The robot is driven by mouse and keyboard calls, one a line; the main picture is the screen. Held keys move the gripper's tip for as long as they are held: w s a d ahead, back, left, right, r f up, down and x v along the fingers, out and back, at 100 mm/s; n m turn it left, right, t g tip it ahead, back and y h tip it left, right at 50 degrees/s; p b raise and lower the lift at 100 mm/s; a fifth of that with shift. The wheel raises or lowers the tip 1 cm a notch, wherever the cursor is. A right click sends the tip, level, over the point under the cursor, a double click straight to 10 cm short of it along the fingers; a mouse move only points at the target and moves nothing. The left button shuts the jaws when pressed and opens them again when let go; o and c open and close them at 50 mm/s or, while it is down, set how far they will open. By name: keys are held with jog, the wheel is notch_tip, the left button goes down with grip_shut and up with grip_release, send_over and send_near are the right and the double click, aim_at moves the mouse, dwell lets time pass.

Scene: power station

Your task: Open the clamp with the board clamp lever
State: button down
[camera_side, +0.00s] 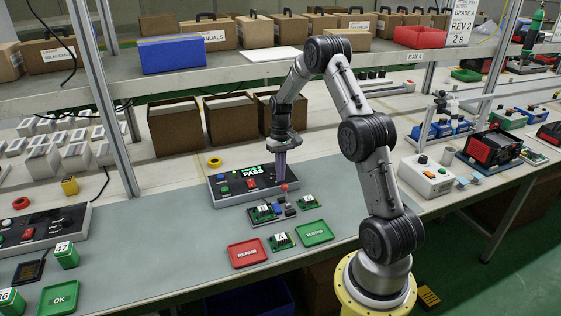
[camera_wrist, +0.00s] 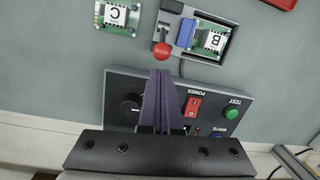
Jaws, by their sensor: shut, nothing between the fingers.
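The board clamp lever (camera_wrist: 161,50) has a red ball knob on a short dark stem at the edge of the clamp fixture (camera_wrist: 229,56). The knob also shows in the side view (camera_side: 284,187). A green board labelled B (camera_wrist: 213,40) sits in the fixture beside a blue block (camera_wrist: 186,32). My gripper (camera_wrist: 160,74) is shut and empty, its purple fingers pointing down. The fingertips lie close beside the red knob, over the test box edge; I cannot tell whether they touch it. It also shows in the side view (camera_side: 281,181).
The test box (camera_side: 226,188) with a green PASS screen stands just behind the clamp. Board C (camera_wrist: 117,14) and board A (camera_side: 280,241) lie nearby. A red REPAIR tray (camera_side: 247,261) and a green tray (camera_side: 314,240) lie in front. Bare bench (camera_side: 165,230) extends left.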

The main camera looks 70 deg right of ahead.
aim_at(284, 187)
jog(key=shift+a+f, duration=0.15)
jog(key=shift+f, duration=1.05)
jog(key=shift+s+a+r+t+h, duration=0.4)
jog(key=shift+t+h, duration=0.2)
jog(key=shift+s+a+r, duration=0.15)
jog(key=shift+s, duration=0.05)
jog(key=shift+s+a+r+t+h, duration=0.25)
jog(key=shift+s+a+t+h, duration=0.3)
jog(key=shift+t+h, duration=0.3)
jog(key=shift+s+a+r+t+h, duration=0.15)
jog(key=shift+s+a+t+h, duration=0.2)
jog(key=shift+s+a, duration=0.1)
jog(key=shift+s+a+t+h, duration=0.25)
jog(key=shift+s+t+h, duration=0.15)
jog(key=shift+t+h, duration=0.15)
jog(key=shift+s+a+r+t+h, duration=0.1)
jog(key=shift+a+t+h, duration=0.1)
jog(key=shift+t+h, duration=0.2)
jog(key=shift+r, duration=0.15)
